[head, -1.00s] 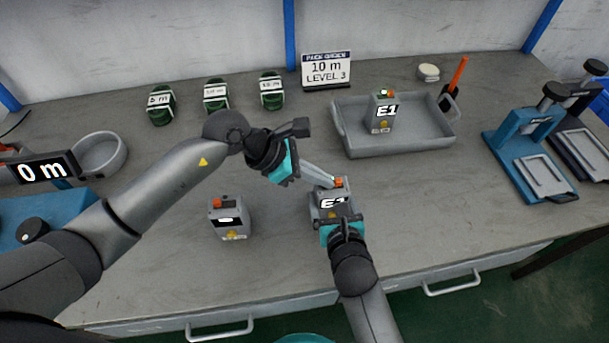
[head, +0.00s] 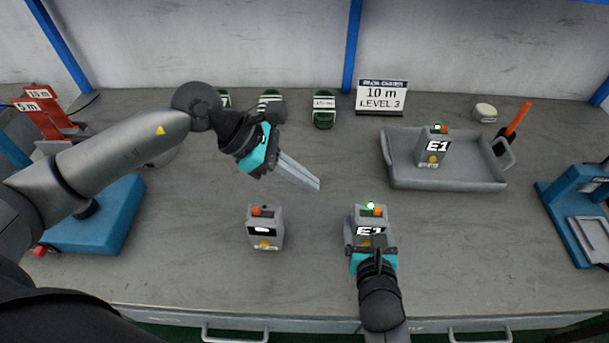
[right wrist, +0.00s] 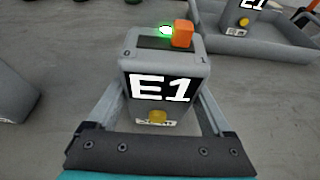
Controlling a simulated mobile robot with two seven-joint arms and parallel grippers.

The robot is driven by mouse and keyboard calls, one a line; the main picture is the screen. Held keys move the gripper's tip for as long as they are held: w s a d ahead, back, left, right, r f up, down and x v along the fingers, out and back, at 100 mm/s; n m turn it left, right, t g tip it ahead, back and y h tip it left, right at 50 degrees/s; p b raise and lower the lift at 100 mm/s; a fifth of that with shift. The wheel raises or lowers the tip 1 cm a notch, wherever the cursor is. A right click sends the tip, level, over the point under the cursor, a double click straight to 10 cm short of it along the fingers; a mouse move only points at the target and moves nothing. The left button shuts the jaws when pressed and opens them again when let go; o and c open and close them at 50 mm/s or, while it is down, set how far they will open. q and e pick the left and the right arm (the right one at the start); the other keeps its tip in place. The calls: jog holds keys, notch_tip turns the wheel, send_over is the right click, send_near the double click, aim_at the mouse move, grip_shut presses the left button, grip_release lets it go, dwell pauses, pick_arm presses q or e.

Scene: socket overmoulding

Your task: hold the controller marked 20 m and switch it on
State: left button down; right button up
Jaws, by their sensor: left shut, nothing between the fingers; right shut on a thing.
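A grey controller (head: 358,222) stands on the bench, with E1 on its display, a lit green lamp and an orange switch on top. It also shows in the right wrist view (right wrist: 165,75), with a yellow button on its front; its small label is too small to read. My right gripper (head: 372,258) is shut on this controller, one finger on each side (right wrist: 160,112). My left gripper (head: 316,185) is shut and empty, above the bench, left of and behind the held controller. A second controller (head: 265,230) stands to the left, its display without readable text and no green lamp lit.
A grey tray (head: 450,180) at the right holds another controller (head: 431,150) showing E1 with a green lamp. A sign (head: 381,97) reads 10 m LEVEL 3. Blue fixtures (head: 570,215) stand on both sides.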

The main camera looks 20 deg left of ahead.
dwell(0.4)
jog(key=o, duration=1.2)
jog(key=shift+o, duration=0.2)
